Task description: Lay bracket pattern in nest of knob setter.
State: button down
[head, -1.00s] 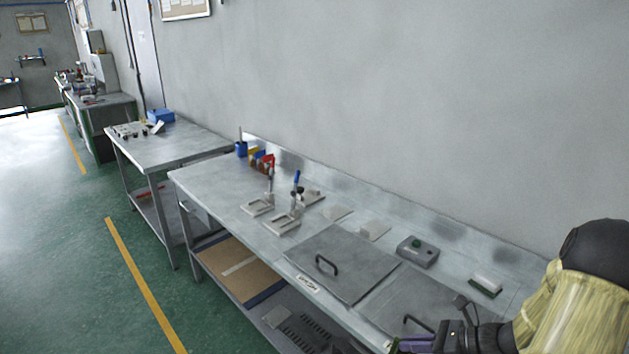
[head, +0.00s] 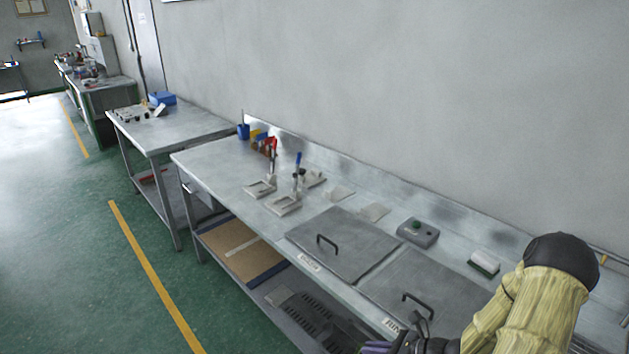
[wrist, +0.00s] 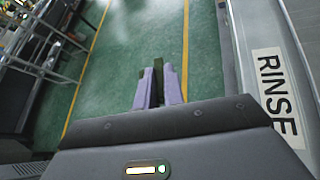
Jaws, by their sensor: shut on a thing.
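My gripper (wrist: 160,92) has its purple fingers shut on a thin dark green piece (wrist: 159,72), which I take to be the bracket pattern. It is mostly hidden between the fingers. In the head view my gripper (head: 376,348) is at the bottom edge, in front of the bench's front edge, and the held piece cannot be made out. Two small lever fixtures with pale base plates stand on the bench: one with a red handle (head: 273,148) and one with a blue handle (head: 298,160). I cannot tell which is the knob setter, nor see its nest clearly.
Two grey lidded tanks with handles, the left lid (head: 345,240) and right lid (head: 430,300), lie between my gripper and the fixtures. A RINSE label (wrist: 277,92) is on the bench edge.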

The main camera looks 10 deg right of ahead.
jog(key=w+a+f, duration=0.2)
jog(key=a+f, duration=0.4)
jog(key=f, duration=0.4)
jog(key=shift+f, duration=0.35)
jog(key=shift+r, duration=0.1)
jog(key=shift+r, duration=0.15)
jog(key=shift+w+a, duration=0.1)
jog(key=shift+w, duration=0.15)
